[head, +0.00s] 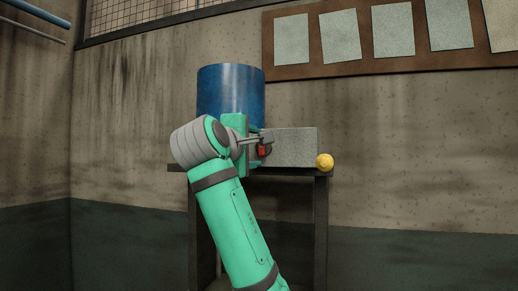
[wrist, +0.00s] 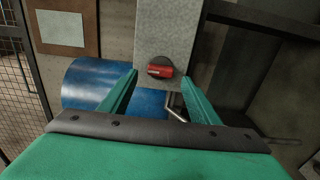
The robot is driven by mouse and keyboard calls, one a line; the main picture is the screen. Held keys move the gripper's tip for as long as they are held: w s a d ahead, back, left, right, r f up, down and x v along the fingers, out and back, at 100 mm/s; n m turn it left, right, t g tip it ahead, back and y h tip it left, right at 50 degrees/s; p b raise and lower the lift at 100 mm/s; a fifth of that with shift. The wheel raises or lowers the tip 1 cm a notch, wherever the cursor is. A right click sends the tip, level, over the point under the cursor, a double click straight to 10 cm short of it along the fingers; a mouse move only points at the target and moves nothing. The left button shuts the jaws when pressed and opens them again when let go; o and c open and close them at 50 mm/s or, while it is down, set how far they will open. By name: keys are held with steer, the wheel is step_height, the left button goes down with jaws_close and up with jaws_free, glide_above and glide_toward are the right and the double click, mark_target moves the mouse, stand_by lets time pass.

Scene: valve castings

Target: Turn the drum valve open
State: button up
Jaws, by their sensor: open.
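The blue drum (head: 230,92) stands on a dark stand in the head view, and part of it shows at the left in the wrist view (wrist: 90,82). A red handle (head: 262,151) shows just right of my green hand. In the wrist view the red handle (wrist: 160,71) sits on a dark round base against a grey block. My gripper (wrist: 160,77) is open, with one finger on each side of the handle in the picture; contact cannot be told. A bent metal piece (wrist: 176,108) lies partly behind the right finger. My arm hides the drum's lower part in the head view.
A brown board (head: 290,69) with pale sheets hangs on the wall behind. The wall area right of the stand is clear.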

mark_target(261, 148)
steer(key=shift+x, duration=2)
steer(key=shift+d, duration=0.15)
steer(key=c, duration=1.1)
steer(key=shift+o, duration=0.2)
